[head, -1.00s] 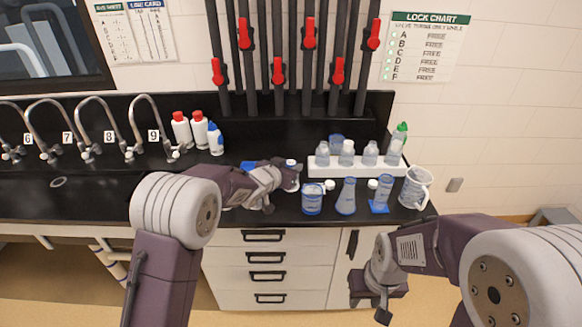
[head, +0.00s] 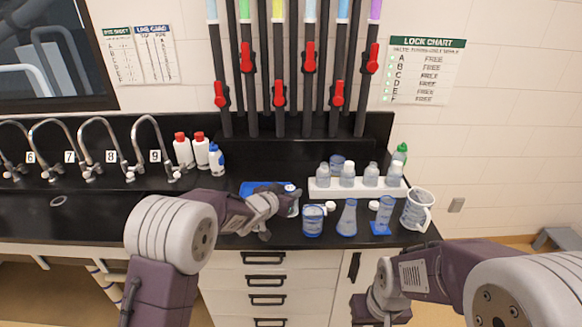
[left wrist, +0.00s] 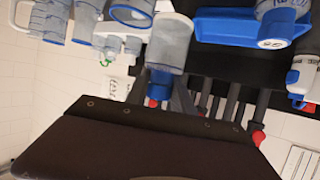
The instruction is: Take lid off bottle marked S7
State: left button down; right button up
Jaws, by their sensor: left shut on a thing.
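My left gripper (head: 275,212) is at the bottle (head: 293,208) beside the blue tray (head: 258,187), and is shut on it; its fingertips are mostly hidden. The bottle has a pale cap on top, and no marking on it is readable. In the left wrist view, which is upside down, a clear bottle with a blue end (left wrist: 168,45) is just beyond my dark gripper body. My right gripper (head: 368,308) is low at the bottom edge in front of the drawers, partly cut off, with its jaws not visible.
A white rack (head: 322,192) holds several clear bottles. A beaker (head: 312,222), a flask (head: 347,220), a cylinder on a blue base (head: 382,218) and a jug (head: 416,210) stand to the right.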

pick_arm(q)
jog(key=s+a+f+m+g+h, duration=0.1)
jog(key=s+a+f, duration=0.1)
jog(key=s, duration=0.3)
jog(key=s+a+f+m+g+h, duration=0.1)
jog(key=s+a+f+m, duration=0.1)
jog(key=s+f, duration=0.2)
jog(key=shift+s+a+h, duration=0.35)
jog(key=shift+s+h, duration=0.05)
jog(key=shift+s, duration=0.45)
